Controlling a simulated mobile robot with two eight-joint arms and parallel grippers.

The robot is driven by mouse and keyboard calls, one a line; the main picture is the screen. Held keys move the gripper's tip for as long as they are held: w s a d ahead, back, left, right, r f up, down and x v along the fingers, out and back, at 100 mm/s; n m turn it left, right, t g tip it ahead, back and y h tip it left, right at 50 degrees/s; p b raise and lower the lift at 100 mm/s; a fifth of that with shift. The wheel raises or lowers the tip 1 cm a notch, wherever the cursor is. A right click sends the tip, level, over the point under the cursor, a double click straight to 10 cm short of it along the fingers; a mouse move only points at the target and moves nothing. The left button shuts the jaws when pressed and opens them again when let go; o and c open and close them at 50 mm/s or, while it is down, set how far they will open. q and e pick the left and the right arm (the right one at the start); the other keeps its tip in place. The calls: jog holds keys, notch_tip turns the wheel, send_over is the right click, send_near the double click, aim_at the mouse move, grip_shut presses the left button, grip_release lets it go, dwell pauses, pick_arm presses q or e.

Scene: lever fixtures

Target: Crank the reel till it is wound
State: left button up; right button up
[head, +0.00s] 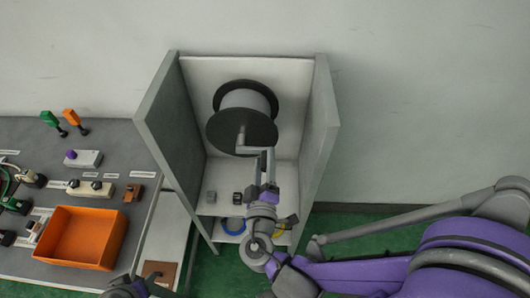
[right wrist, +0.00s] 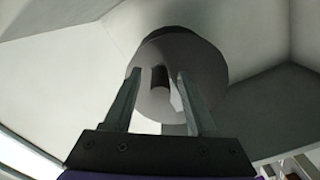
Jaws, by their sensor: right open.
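The reel (head: 228,130) has dark round flanges and a pale drum, and sits inside an open grey cabinet. A pale crank arm (head: 241,136) shows on its front face. My right gripper (head: 264,162) is in front of the reel's lower right. Gaps show between handle and fingers; depth is hard to judge. The reel's round face (right wrist: 200,62) is behind.
The cabinet's side walls (head: 168,120) (head: 318,130) flank the reel closely. At left, a grey bench (head: 40,265) holds an orange tray (head: 57,257), levers and switches.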

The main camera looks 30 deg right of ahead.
jog(key=shift+x, duration=1.35)
jog(key=shift+c, duration=0.4)
grip_shut()
